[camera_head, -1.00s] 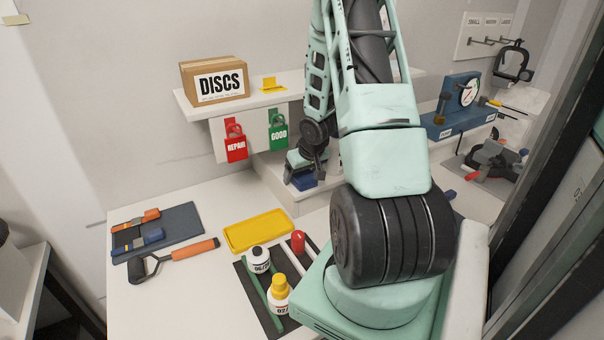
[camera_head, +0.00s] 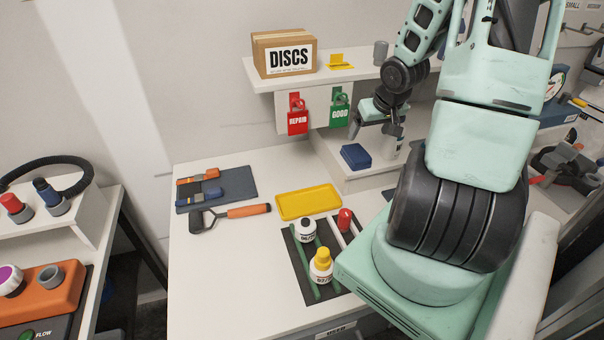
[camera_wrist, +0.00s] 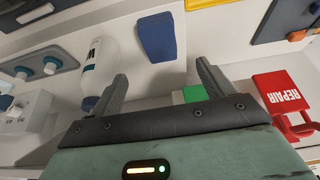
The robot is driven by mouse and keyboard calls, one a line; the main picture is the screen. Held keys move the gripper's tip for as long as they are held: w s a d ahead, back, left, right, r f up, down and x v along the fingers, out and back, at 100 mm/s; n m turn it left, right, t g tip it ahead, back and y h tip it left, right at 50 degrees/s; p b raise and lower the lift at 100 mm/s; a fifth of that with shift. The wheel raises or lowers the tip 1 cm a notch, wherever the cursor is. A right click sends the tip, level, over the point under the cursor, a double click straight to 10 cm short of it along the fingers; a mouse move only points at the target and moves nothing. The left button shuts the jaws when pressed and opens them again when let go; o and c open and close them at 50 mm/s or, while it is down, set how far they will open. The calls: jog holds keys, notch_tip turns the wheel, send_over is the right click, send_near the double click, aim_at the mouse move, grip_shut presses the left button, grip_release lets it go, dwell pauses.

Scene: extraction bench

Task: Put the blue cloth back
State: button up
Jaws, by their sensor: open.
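The blue cloth (camera_head: 355,156) is a small folded block lying on the white raised shelf on the bench, below the green GOOD tag. It also shows in the wrist view as a blue shape (camera_wrist: 157,36) beyond the fingers. My gripper (camera_head: 372,124) is above the cloth and apart from it. In the wrist view the fingers (camera_wrist: 160,85) are spread wide with nothing between them.
A white bottle (camera_wrist: 101,66) stands beside the cloth. Red REPAIR (camera_head: 298,118) and green GOOD (camera_head: 339,112) tags hang under the upper shelf with the DISCS box (camera_head: 285,55). A yellow tray (camera_head: 308,203) and reagent bottles (camera_head: 321,266) are on the bench in front.

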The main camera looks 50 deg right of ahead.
jog(key=w+a+r+n+y, duration=0.1)
jog(key=w+a+r+n, duration=0.1)
jog(key=a, duration=0.7)
jog(key=w+a+r+n+g, duration=0.1)
jog(key=w+a+n, duration=0.15)
jog(key=a, duration=0.55)
jog(key=w+a+r+n+y, duration=0.1)
jog(key=w+a+r+n, duration=0.15)
jog(key=a, duration=0.65)
jog(key=s+a+r+n+g, duration=0.1)
jog(key=s+a+r+n, duration=0.1)
jog(key=s+a, duration=0.6)
jog(key=s+a+r+n+g+y, duration=0.1)
jog(key=s+a+n, duration=0.3)
jog(key=s+a, duration=0.5)
jog(key=a+g, duration=0.1)
jog(key=a, duration=0.5)
jog(key=shift+s+r+n, duration=0.15)
jog(key=shift+r+n, duration=0.15)
jog(key=shift+r, duration=0.05)
